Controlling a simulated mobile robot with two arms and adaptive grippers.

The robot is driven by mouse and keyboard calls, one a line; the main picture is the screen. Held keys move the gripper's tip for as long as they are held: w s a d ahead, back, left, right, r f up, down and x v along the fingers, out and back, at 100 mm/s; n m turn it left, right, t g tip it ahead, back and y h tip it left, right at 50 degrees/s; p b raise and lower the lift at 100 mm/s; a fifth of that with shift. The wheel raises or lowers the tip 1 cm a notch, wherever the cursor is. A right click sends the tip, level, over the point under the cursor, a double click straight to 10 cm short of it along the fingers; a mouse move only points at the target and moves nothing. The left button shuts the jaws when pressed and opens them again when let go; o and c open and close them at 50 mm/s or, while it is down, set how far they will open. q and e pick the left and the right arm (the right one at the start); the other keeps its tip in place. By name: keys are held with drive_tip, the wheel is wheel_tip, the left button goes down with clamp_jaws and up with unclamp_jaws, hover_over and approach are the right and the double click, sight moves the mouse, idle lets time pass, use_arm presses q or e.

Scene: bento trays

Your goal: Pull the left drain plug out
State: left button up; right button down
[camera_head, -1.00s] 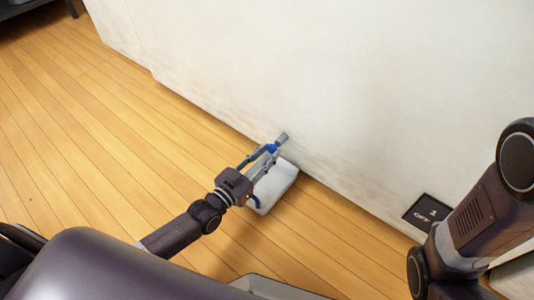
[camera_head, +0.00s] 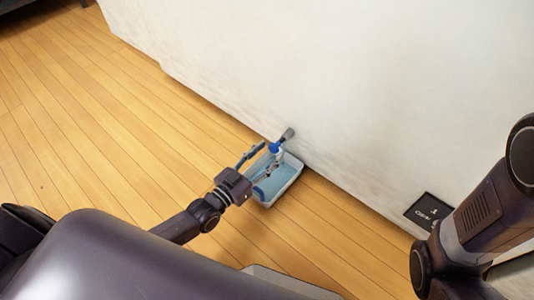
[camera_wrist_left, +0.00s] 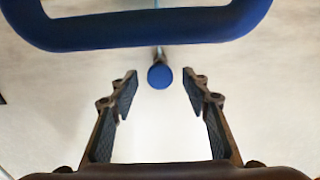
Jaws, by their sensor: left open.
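The grey drain pipe (camera_head: 287,135) sticks out from the foot of the pale wall, with a blue plug (camera_head: 273,147) near its end. The plug shows as a round blue disc in the left wrist view (camera_wrist_left: 160,76), centred between my left fingers with a gap on each side. I cannot tell whether it is still seated in the pipe. My left gripper (camera_head: 262,158) is open around or close to the plug. Below is a white tray (camera_head: 292,182) with a pale blue inside that looks like liquid. My right gripper is out of view.
The wall (camera_head: 350,90) stands close behind the pipe. A black OFF panel (camera_head: 428,211) is to the right, near my right arm. A blue bar-like handle (camera_wrist_left: 150,32) crosses the top of the left wrist view. The wooden floor (camera_head: 110,130) at left is clear.

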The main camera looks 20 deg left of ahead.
use_arm(q)
drive_tip(key=shift+s, duration=0.1)
drive_tip(key=v, duration=1.1)
drive_tip(key=shift+s+a, duration=0.15)
drive_tip(key=shift+s, duration=0.25)
drive_tip(key=shift+r, duration=0.1)
